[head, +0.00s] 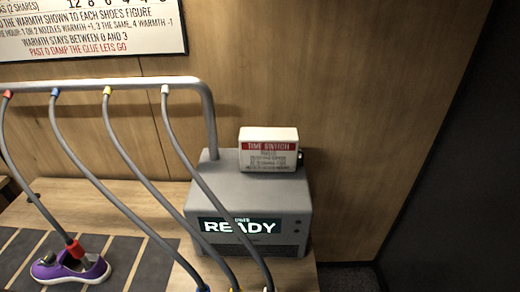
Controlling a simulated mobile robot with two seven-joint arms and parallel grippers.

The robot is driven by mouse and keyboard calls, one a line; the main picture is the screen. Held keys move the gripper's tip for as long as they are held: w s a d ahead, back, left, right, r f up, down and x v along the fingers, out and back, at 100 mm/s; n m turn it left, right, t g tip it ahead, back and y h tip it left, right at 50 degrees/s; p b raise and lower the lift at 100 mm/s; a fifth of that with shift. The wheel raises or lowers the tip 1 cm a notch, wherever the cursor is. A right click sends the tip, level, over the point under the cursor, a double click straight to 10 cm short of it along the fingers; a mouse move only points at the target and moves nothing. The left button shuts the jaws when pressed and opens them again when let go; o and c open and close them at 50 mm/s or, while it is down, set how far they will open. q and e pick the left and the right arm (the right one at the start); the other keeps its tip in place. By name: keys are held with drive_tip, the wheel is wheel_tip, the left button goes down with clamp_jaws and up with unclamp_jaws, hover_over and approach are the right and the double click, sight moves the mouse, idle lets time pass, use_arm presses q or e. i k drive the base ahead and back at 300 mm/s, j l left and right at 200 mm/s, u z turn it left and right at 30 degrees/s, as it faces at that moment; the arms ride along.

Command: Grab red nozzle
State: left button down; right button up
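The red nozzle (75,248) is at the lower left in the head view, on the end of a grey hose (35,200). The hose hangs from a red fitting (7,94) on the overhead bar. The nozzle slants down into or just over the opening of a purple sneaker (60,271) with a white sole; I cannot tell how deep it sits. Neither of my grippers is in view.
A grey machine (250,196) reading READY stands on the wooden table, with a TIME SWITCH box (268,149) on top. Hoses with blue (55,92), yellow (107,91) and white (165,89) fittings hang across the middle from the grey bar (130,83).

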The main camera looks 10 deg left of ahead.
sight(73, 246)
drive_tip(key=u, duration=2.5)
